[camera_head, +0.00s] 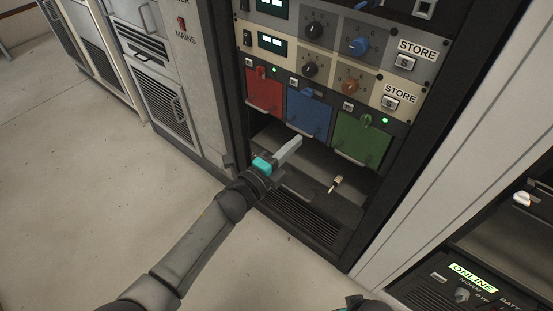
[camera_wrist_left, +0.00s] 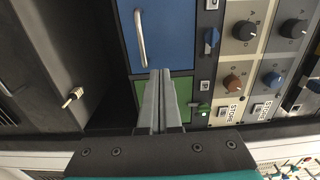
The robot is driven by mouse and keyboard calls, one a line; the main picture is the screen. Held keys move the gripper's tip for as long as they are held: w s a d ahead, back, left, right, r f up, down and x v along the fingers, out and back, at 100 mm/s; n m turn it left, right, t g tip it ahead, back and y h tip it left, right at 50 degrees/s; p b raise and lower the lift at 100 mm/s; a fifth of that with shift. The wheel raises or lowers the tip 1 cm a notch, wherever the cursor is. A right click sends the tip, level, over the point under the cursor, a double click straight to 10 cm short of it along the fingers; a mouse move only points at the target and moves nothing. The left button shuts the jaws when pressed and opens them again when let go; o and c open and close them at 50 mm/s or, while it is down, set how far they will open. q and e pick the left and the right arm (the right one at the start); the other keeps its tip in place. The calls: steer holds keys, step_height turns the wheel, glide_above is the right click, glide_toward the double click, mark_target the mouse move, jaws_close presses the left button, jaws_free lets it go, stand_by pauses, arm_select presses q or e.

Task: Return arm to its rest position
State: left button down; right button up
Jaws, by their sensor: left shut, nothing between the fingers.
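My left arm (camera_head: 190,240) comes in from the lower left and reaches to the open bay under the coloured panels of the rack. My left gripper (camera_head: 296,142) is shut and empty, its grey fingers pressed together just in front of the lower edge of the blue panel (camera_head: 308,113). In the left wrist view the shut fingers (camera_wrist_left: 158,78) overlap the green panel (camera_wrist_left: 182,98), with the blue panel (camera_wrist_left: 170,35) above. I cannot tell whether they touch a panel. Of my right arm, only a dark bit may show at the bottom edge; its fingers are out of view.
A red panel (camera_head: 264,90) hangs left of the blue one. A small pale-handled connector or key (camera_head: 336,184) lies on the bay's floor. Knobs and STORE buttons (camera_head: 405,62) sit above. Another rack with an ONLINE display (camera_head: 472,278) stands at lower right. Floor (camera_head: 90,200) is clear at left.

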arm_select(q)
steer(key=p+v, duration=0.1)
steer(key=v, duration=0.5)
arm_select(e)
steer(key=shift+s+d+f, duration=0.25)
steer(key=shift+s+f, duration=0.05)
steer(key=shift+f, duration=0.25)
steer(key=shift+s+d+f, duration=0.2)
steer(key=shift+s+f, duration=0.1)
steer(key=shift+f, duration=0.2)
steer(key=shift+s+d+f, duration=0.25)
steer(key=shift+s+f, duration=0.05)
steer(key=shift+f, duration=0.25)
arm_select(q)
steer(key=shift+s+a, duration=0.1)
